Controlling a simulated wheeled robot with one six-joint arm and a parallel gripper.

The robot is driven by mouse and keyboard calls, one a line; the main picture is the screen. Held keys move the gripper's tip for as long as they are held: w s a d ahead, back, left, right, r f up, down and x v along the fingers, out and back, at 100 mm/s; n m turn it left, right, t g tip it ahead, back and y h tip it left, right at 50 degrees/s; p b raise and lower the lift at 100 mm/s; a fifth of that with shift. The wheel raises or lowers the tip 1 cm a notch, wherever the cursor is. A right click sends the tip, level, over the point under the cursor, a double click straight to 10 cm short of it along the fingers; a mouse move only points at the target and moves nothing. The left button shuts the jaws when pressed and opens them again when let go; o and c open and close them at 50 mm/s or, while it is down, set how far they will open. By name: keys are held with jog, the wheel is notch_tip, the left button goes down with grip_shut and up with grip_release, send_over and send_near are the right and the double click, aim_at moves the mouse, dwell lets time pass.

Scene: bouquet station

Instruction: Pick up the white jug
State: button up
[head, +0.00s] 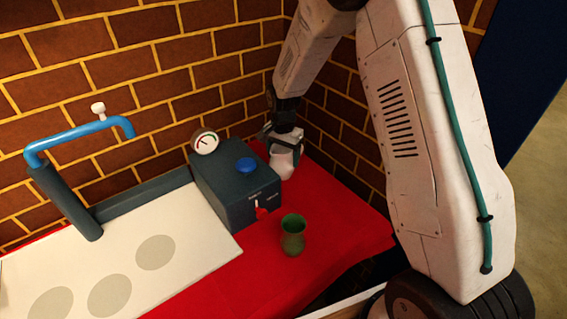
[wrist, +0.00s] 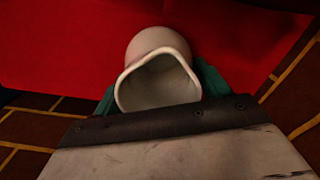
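The white jug (head: 282,162) is at the back right of the red-covered table, just right of the dark box, under my gripper (head: 281,136). In the wrist view the jug (wrist: 160,82) shows its wide mouth towards the camera, with its rounded body beyond. The teal fingers of my gripper (wrist: 158,92) show at both sides of the jug, close to its rim. The rim hides their inner faces, so I cannot tell whether they press on it. I also cannot tell whether the jug's base touches the cloth.
A dark box (head: 222,190) with a gauge (head: 205,143), a blue button (head: 246,165) and a red lever (head: 261,213) stands left of the jug. A green vase (head: 293,235) stands in front. Brick walls close off the back and right. A blue-topped tap (head: 80,137) stands left.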

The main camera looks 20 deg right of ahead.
jog(key=shift+c, duration=0.7)
jog(key=shift+r, duration=0.15)
jog(key=s+d+r, duration=0.1)
jog(key=s+r, duration=0.1)
jog(key=s, duration=0.5)
jog(key=s+d+r, duration=0.2)
jog(key=s, duration=0.6)
jog(key=shift+s+r, duration=0.25)
jog(key=shift+r, duration=0.1)
jog(key=shift+s, duration=0.1)
dwell(2.5)
